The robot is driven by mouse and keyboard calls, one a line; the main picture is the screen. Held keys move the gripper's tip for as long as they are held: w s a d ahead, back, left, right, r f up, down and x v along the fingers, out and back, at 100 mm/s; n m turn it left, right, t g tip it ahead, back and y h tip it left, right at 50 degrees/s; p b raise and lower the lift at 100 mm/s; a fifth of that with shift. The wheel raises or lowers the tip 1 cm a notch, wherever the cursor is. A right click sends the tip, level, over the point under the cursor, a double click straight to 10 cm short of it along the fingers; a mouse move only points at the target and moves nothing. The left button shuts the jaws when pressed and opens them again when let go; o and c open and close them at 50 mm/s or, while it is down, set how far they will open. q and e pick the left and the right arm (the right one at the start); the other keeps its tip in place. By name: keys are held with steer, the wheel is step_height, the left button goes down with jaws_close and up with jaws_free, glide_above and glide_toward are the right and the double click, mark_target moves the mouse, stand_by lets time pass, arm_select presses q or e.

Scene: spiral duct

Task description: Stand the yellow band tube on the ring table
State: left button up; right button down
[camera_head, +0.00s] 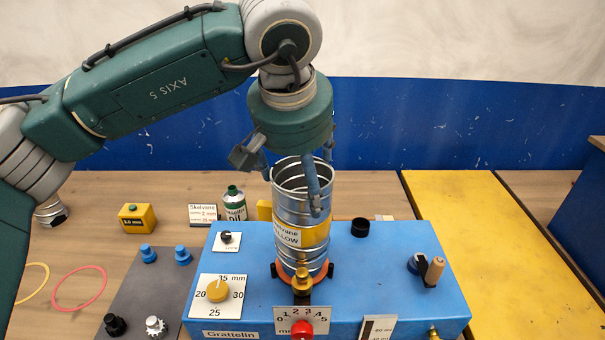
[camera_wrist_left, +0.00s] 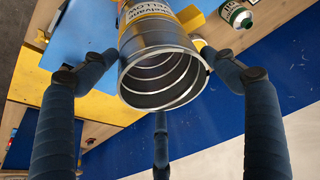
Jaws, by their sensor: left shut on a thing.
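The yellow band tube (camera_head: 288,215), a spiral metal duct with a yellow band and a label, is upright over the blue machine. Its lower end is at the orange ring table (camera_head: 283,268); I cannot tell whether it rests there or hangs just above. My left gripper (camera_head: 299,185) points down with its blue fingers shut around the tube's upper part. In the left wrist view the tube's open end (camera_wrist_left: 165,80) shows between the fingers (camera_wrist_left: 160,95), with its spiral inside visible. My right gripper is not in view.
A yellow panel (camera_head: 480,240) lies right. Two rings (camera_head: 80,287) lie left.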

arm_select(q)
steer(key=shift+f+b, duration=1.35)
steer(key=shift+f, duration=0.45)
steer(key=o, duration=1.8)
steer(key=v, duration=1.2)
